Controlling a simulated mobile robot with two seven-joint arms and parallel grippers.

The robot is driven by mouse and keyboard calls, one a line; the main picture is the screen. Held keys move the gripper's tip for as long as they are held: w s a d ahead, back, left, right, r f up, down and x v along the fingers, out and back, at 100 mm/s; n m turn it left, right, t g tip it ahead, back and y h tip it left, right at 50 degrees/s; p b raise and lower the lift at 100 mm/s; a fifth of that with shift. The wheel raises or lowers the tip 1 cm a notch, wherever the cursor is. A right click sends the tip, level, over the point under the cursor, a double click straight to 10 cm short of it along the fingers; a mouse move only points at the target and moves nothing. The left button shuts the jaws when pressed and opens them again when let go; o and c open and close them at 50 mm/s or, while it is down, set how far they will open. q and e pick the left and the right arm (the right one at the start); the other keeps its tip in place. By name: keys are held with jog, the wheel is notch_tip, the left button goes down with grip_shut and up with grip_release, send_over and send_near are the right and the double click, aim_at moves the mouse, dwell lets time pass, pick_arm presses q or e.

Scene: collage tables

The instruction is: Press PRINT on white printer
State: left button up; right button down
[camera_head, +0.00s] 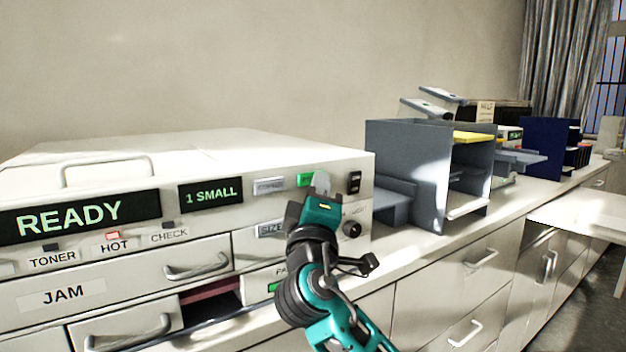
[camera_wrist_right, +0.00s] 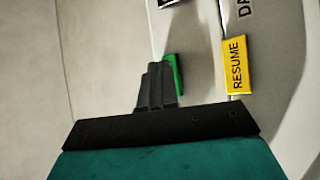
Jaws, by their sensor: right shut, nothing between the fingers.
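The white printer (camera_head: 225,150) stands on the counter at the left. Its front shows a READY display (camera_head: 75,215) and a 1 SMALL display (camera_head: 210,194). A small green button (camera_head: 304,180) sits high on the front panel, near the right end; its lettering cannot be read. My right gripper (camera_head: 322,182) is shut and empty in front of the panel, just right of the green button in the head view. In the wrist view the shut fingers (camera_wrist_right: 157,85) overlap the edge of a green piece (camera_wrist_right: 176,74); contact cannot be told. My left gripper is not in view.
A yellow RESUME label (camera_wrist_right: 236,65) is right of the fingers. A black switch (camera_head: 354,182) and a knob (camera_head: 352,229) are right of my gripper. A grey shelf unit (camera_head: 408,150) stands right of the printer.

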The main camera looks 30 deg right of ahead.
jog(key=shift+w, duration=0.2)
jog(key=shift+s, duration=0.15)
dwell(0.3)
jog(key=shift+s, duration=0.75)
jog(key=shift+s+d, duration=0.15)
jog(key=shift+s, duration=1.1)
jog(key=shift+s+d, duration=0.1)
jog(key=shift+s, duration=1.15)
